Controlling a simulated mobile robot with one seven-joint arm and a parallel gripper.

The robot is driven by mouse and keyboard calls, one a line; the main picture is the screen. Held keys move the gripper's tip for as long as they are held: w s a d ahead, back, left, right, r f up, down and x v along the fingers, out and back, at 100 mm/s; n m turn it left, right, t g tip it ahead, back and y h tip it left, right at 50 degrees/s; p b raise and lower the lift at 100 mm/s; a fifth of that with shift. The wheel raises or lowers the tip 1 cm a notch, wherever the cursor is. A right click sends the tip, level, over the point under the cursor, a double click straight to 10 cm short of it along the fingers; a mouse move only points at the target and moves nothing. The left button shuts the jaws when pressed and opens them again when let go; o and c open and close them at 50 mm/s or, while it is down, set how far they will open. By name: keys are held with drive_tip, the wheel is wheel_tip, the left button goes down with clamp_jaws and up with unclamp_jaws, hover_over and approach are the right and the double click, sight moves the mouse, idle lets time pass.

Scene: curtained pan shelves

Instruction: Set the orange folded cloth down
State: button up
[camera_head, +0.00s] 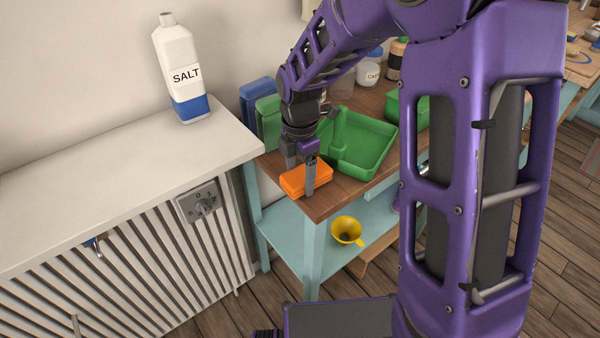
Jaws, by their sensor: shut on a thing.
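The orange folded cloth (319,181) is at the near left corner of the wooden tabletop (335,199). My gripper (301,176) points down from above, with its fingers at the cloth, and is shut on it. One finger covers part of the cloth's front side. The cloth looks level and very close to the tabletop; I cannot tell whether it touches the wood.
A green tray (372,160) stands right behind the cloth. Green and blue containers (262,112) stand at the back left. A yellow funnel (347,230) is on the lower shelf.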

drive_tip(key=shift+f, duration=0.25)
idle(0.4)
drive_tip(key=o, duration=1.2)
drive_tip(key=shift+o, duration=0.2)
drive_tip(key=shift+r, duration=0.1)
wheel_tip(320, 180, up, 17)
drive_tip(key=p, duration=0.2)
drive_tip(key=shift+r, duration=0.1)
drive_tip(key=shift+c, duration=0.3)
clamp_jaws()
